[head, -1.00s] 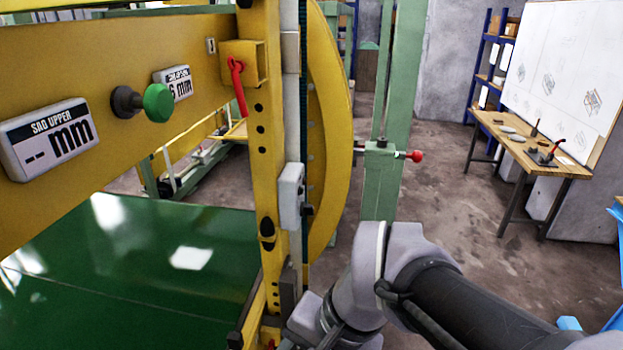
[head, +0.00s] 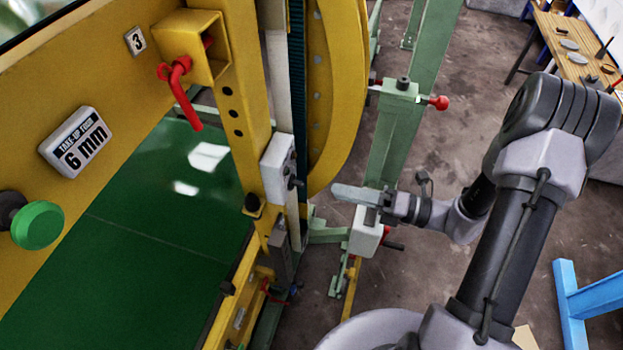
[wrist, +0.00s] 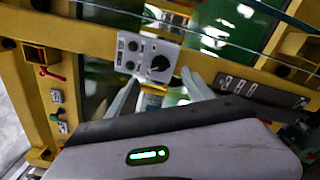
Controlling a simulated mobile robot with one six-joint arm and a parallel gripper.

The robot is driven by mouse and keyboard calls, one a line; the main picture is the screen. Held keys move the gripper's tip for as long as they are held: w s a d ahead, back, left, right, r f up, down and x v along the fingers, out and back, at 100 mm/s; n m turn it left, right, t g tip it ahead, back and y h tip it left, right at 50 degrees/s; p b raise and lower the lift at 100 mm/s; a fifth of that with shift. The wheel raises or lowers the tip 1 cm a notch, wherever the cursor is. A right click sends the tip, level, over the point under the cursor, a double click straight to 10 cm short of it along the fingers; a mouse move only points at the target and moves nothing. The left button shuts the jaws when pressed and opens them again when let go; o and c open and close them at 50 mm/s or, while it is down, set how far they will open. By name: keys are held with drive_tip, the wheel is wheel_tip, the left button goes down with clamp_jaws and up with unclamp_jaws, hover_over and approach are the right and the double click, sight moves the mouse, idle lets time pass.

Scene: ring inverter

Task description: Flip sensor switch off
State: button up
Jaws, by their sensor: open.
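A light grey switch box (head: 278,168) is fixed to the yellow upright in the head view, with a small dark knob on its right side. In the wrist view a grey control box (wrist: 145,57) with several round fittings and a black knob (wrist: 160,64) lies ahead of my gripper; it looks like the same box, though I cannot be sure. My gripper (wrist: 162,80) is open and empty, its two pale fingers either side of the view below the box. In the head view my gripper (head: 338,191) is right of the switch box, apart from it. The knob's setting is unreadable.
A red hooked lever (head: 182,92) and a green knob (head: 38,225) are on the yellow frame at left. A green post with a red-ended handle (head: 437,102) stands behind my gripper. A blue frame (head: 590,300) is at lower right. Bare floor lies between.

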sight(297, 184)
drive_tip(key=x, duration=0.8)
drive_tip(key=shift+a, duration=0.15)
